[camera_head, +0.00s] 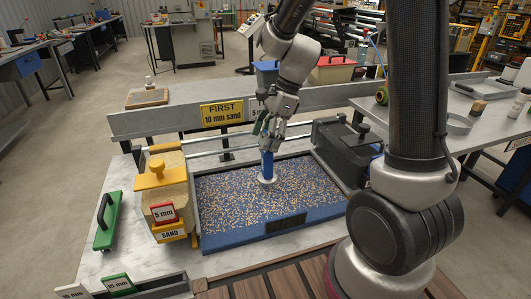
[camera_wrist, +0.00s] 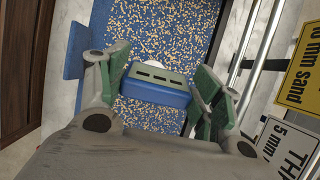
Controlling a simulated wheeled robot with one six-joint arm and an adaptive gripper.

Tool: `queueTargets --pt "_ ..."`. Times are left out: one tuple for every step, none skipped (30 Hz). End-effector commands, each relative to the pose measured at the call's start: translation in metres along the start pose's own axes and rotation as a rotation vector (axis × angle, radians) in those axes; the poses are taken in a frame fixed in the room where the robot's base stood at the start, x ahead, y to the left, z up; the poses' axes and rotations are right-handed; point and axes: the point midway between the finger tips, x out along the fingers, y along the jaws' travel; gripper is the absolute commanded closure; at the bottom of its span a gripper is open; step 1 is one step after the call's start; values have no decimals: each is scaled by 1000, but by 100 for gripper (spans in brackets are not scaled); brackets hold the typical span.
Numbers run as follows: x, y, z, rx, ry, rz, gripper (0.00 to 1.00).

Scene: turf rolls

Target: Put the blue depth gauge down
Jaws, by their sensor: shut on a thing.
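The blue depth gauge (camera_head: 267,165) stands upright over the speckled blue bed (camera_head: 225,205) in the head view, near the bed's far side. A pale disc (camera_head: 266,181) shows at its foot, on or just above the bed; I cannot tell if it touches. My gripper (camera_head: 268,140) points down and is shut on the gauge's upper part. In the wrist view the gauge's blue top (camera_wrist: 155,88), with a grey slotted strip, lies between the green-padded fingers (camera_wrist: 163,82). The gauge's lower part is mostly hidden there.
A yellow sand box (camera_head: 165,195) with a red 5 mm tag stands left of the bed, a black carriage (camera_head: 345,150) at its right. Metal rails run behind the bed. A yellow "FIRST 10 mm sand" sign (camera_head: 222,113) is beyond. A green-handled tool (camera_head: 107,220) lies far left.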

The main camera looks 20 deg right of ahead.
Motion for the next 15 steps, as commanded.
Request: queueTargets --pt "3 0 -1 0 -1 0 84" --pt "5 0 -2 0 -1 1 84" --pt "9 0 -4 1 -1 1 84" --pt "12 0 -5 2 0 1 84" --pt "16 0 -7 2 0 2 84" --pt "22 0 -9 1 0 2 84" --pt "27 0 -11 2 0 2 84" --pt "31 0 -13 2 0 3 84" --pt "35 0 -14 1 0 2 84" --pt "37 0 -15 1 0 1 84" --pt "38 0 -16 1 0 0 84" --pt "38 0 -16 0 0 -1 84" --pt "37 0 -16 0 0 -1 84" --pt "37 0 -15 0 0 -2 84" --pt "37 0 -15 0 0 -1 84"
